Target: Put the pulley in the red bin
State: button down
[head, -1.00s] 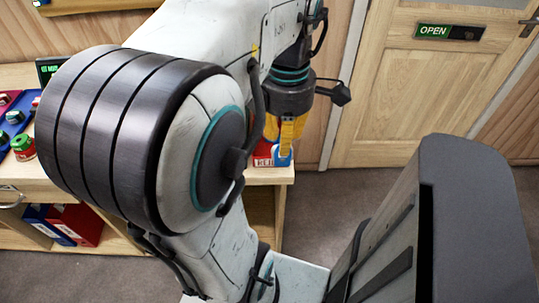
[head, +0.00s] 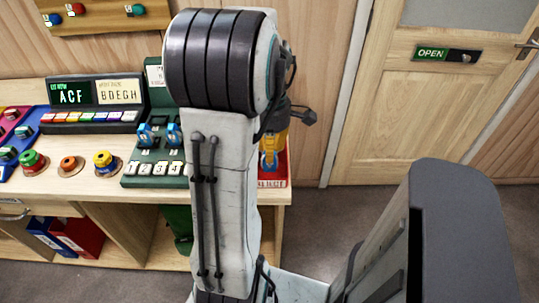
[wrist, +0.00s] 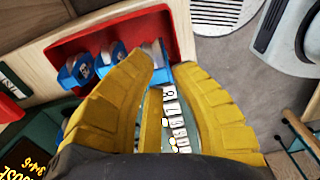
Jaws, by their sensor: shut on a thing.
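The blue pulley (wrist: 160,75) is between the yellow fingertips of my gripper (wrist: 168,74) in the wrist view. My gripper is shut on it. In the head view my gripper (head: 273,158) hangs over the red bin (head: 275,183) at the table's right end, partly hidden behind my arm. The red bin (wrist: 85,42) fills the upper left of the wrist view. Two more blue pulleys (wrist: 112,53) show against its lower side; they look to be inside it. The gap between the held pulley and the bin is unclear.
A dark green stand (head: 130,178) with blue pulleys and white tags stands left of the bin. Coloured knobs and a display (head: 97,92) stand farther left. Floor is free right of the table, before the door (head: 395,110).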

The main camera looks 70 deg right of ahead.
jog(key=shift+w+d+f, duration=0.1)
jog(key=shift+d+f, duration=0.05)
jog(key=shift+d, duration=0.05)
jog(key=shift+f+p, duration=0.35)
jog(key=shift+f, duration=1.65)
jog(key=c, duration=1.1)
grip_release()
jog(key=shift+c, duration=0.2)
jog(key=r, duration=1.1)
jog(key=shift+d, duration=0.2)
jog(key=shift+w+a+r, duration=0.1)
jog(key=shift+w+r, duration=0.05)
jog(key=shift+r, duration=0.4)
